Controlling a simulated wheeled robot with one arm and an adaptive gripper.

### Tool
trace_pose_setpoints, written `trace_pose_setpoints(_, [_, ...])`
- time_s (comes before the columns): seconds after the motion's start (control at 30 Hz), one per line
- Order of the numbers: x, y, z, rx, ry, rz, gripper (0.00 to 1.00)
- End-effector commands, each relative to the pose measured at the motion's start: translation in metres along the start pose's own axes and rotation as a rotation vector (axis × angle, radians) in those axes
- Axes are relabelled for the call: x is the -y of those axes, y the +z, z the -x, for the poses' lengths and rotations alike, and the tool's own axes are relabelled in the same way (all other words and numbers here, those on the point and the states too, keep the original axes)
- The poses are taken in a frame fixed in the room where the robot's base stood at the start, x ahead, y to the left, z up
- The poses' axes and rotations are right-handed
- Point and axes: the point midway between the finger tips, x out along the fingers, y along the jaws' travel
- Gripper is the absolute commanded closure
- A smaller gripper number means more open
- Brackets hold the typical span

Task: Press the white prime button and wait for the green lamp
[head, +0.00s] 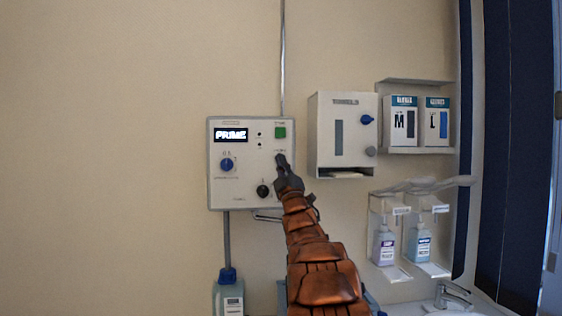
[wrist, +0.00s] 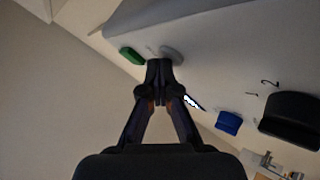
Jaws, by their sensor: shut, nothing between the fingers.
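The wall control panel (head: 240,185) is a pale box with a lit display (head: 232,135) reading "PRIME". In the head view my gripper hides the pale button. Two small dark dots (head: 259,139) beside the display show no green light.
The panel also has a blue knob (head: 227,165) and a black knob (head: 263,191). A towel dispenser (head: 323,150) hangs close on the right, with glove boxes (head: 404,122) and bottle holders (head: 386,245) beyond. A blue-capped bottle (head: 229,296) is below. The left wall is bare.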

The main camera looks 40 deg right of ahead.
Motion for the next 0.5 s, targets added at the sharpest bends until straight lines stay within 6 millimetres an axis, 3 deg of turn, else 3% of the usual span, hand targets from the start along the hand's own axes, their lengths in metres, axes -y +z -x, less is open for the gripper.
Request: trace_pose_setpoints(0.5, [-0.0043,-0.0047,0.0095,0.000,0.000,0.001,1.00])
